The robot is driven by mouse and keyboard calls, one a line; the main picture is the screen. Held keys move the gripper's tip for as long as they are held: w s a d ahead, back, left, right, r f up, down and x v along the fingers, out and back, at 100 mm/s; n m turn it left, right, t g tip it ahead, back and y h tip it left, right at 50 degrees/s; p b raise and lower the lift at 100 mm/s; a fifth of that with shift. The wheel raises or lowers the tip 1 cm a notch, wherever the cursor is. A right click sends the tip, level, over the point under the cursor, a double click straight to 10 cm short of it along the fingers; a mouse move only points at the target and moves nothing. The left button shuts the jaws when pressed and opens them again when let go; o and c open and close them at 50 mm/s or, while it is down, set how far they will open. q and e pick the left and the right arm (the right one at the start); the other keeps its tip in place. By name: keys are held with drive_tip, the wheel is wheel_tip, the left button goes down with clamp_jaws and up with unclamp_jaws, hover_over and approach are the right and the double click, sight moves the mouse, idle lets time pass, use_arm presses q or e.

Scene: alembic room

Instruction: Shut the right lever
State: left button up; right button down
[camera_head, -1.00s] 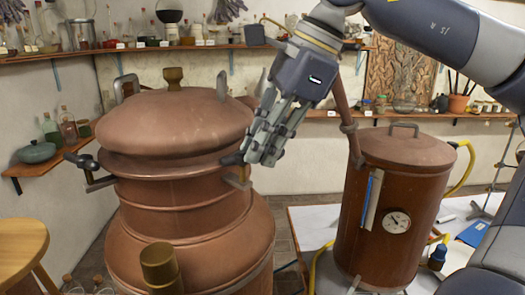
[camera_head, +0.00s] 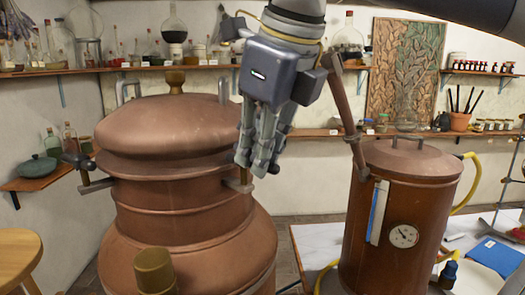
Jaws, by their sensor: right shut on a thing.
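The large copper still (camera_head: 175,215) stands left of centre with its domed lid (camera_head: 170,125) on top. My right gripper (camera_head: 262,168) points down at the right side of the still, just below the lid's edge. Its fingers are closed on the right lever, whose handle is mostly hidden behind them. The right lever's bracket (camera_head: 240,186) shows just below and left of the fingertips. The left lever (camera_head: 78,161), with a dark handle, sticks out at the still's left side. My left gripper is not in view.
A smaller copper vessel (camera_head: 400,215) with a gauge (camera_head: 404,236) stands on a white table at right. A copper pipe (camera_head: 345,110) rises from it, close to my right gripper. Shelves with glassware (camera_head: 172,45) line the back wall.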

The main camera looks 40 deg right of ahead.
drive_tip(key=shift+a+r+m+h, duration=0.15)
drive_tip(key=shift+m+h, duration=0.15)
drive_tip(key=shift+m, duration=0.2)
drive_tip(key=c, duration=1.6)
unclamp_jaws()
drive_tip(key=shift+a, duration=0.1)
drive_tip(key=v, duration=1.1)
drive_tip(key=shift+r, duration=0.4)
